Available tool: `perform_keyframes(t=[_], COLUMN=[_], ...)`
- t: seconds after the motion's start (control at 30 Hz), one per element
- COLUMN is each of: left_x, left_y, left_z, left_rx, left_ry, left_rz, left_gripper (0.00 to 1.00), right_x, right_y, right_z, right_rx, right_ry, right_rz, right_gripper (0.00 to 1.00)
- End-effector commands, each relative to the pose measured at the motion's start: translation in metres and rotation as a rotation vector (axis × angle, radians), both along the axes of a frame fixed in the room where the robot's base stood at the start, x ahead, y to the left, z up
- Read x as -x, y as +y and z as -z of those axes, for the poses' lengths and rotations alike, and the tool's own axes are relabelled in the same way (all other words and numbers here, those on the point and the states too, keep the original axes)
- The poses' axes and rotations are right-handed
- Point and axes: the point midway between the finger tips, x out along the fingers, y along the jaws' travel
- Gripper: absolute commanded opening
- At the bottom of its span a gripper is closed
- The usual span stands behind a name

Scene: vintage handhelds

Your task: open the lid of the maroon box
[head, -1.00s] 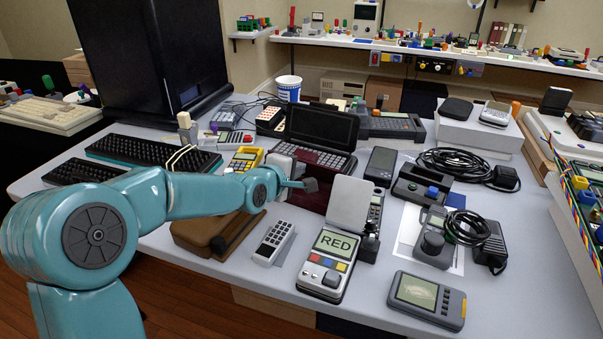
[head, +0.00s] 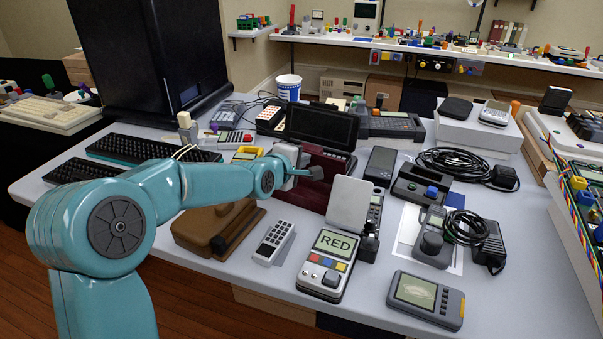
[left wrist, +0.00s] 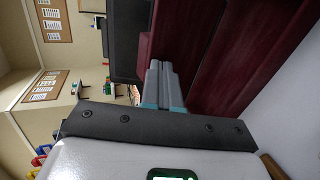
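The maroon box (head: 309,195) stands mid-table in the head view, in front of a black screen device (head: 322,126). My left gripper (head: 312,173) is at the front of the box, at the lid's edge. Its fingers (left wrist: 161,68) lie side by side, close together; whether they pinch the edge is hidden. My right gripper is not in view.
A grey remote (head: 272,242) and brown case (head: 215,226) lie in front. A dark phone (head: 380,165) is to the right.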

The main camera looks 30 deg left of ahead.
Motion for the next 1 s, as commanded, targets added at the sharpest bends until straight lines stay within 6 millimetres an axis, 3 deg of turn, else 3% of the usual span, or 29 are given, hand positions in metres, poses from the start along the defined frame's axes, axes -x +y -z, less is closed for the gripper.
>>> perform_keyframes(t=[1.0], left_x=[-0.021], left_y=[0.002], left_z=[-0.002], left_rx=[0.001], left_ry=[0.0], left_rz=[0.0], left_gripper=[0.0], right_x=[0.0], right_y=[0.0], right_z=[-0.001], right_rx=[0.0], right_ry=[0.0], right_rz=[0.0], right_gripper=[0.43])
